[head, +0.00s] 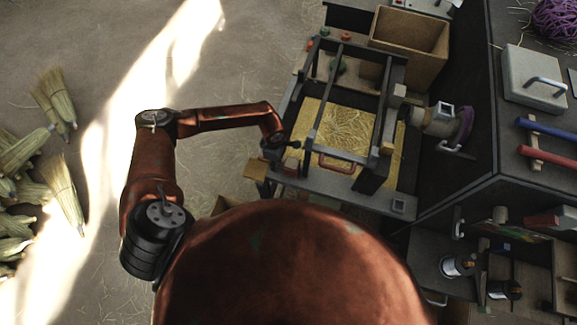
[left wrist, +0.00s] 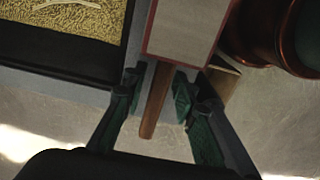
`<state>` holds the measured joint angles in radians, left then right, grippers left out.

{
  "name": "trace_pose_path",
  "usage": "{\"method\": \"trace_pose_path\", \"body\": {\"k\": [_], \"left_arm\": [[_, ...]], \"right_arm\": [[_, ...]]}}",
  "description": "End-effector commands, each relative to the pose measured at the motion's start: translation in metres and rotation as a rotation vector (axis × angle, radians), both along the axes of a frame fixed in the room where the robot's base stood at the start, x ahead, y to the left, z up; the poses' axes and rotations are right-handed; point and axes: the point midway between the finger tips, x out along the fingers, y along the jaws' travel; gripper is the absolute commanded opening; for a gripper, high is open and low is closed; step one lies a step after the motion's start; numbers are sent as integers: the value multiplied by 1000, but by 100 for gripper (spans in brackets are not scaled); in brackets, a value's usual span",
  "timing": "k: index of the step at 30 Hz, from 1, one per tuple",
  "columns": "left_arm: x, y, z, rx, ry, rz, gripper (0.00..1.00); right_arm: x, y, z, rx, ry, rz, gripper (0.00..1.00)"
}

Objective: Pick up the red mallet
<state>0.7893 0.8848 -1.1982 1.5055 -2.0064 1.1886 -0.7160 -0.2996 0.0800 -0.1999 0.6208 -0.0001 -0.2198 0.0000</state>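In the left wrist view the mallet (left wrist: 155,98) has a brown wooden handle and a pale block head with red edges at the top of the picture. My left gripper (left wrist: 160,108) is open, with one dark green-padded finger on each side of the handle. Gaps show between the handle and both fingers. In the head view my left gripper (head: 277,150) is at the left edge of the machine table (head: 345,199). Most of the mallet is hard to make out there. My right gripper is not in view.
A dark frame (head: 318,100) stands over a yellow straw-covered tray (head: 397,165) beside my left gripper. A wooden block (head: 256,168) sticks out at the table's left edge. A cardboard box (head: 408,42) stands behind. Brooms (head: 62,190) lie at the far left; the floor between is clear.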

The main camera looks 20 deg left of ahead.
Motion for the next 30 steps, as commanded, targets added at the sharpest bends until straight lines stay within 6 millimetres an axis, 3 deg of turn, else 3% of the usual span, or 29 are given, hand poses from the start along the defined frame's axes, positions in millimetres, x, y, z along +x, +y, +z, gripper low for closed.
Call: {"method": "trace_pose_path", "body": {"k": [10,25,30], "left_arm": [[0,0,0,0,0,0,0],[1,0,2,-1,-1,0,0],[1,0,11,-1,-2,0,0]], "right_arm": [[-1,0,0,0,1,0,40],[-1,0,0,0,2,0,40],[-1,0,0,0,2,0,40]]}}
